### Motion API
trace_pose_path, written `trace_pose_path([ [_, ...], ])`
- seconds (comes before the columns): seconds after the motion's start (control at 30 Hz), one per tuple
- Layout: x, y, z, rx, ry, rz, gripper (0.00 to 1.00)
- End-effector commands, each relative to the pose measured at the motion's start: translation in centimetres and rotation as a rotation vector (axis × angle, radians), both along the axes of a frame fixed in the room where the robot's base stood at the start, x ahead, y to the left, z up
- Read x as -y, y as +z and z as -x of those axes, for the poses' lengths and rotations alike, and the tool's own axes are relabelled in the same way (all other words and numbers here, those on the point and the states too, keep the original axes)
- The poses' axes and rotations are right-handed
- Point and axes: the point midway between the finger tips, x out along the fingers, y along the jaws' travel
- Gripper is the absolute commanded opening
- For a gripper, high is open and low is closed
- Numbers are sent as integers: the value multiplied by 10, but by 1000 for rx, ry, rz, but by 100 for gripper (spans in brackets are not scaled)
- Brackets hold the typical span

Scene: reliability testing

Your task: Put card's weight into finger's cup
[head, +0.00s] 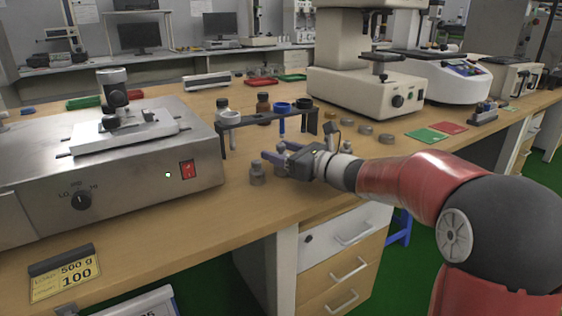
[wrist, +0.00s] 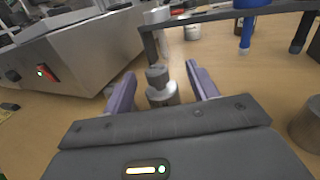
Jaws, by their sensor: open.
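A small grey knobbed metal weight (head: 257,174) stands upright on the bench in front of the rack. My gripper (head: 270,153) is open and low over the bench, with purple fingers. In the wrist view a knobbed weight (wrist: 161,90) stands between and just beyond the open fingers (wrist: 163,85); I cannot tell whether they touch it. Which is the finger's cup is unclear.
A steel machine (head: 110,150) with a red switch fills the left bench. Several metal discs, including one (head: 365,128), lie right of the rack. A brown bottle (head: 263,104) stands behind it. Green (head: 427,135) and red (head: 450,128) pads lie farther right.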

Motion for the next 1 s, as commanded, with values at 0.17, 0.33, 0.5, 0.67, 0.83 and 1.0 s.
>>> trace_pose_path([
  [0.17,0,0,0,0,0,0,45],
  [0.33,0,0,0,0,1,0,23],
  [0.5,0,0,0,0,1,0,1],
  [0.67,0,1,0,3,1,0,0],
  [0.83,0,3,0,4,1,0,0],
  [1.0,0,15,0,6,1,-1,0],
])
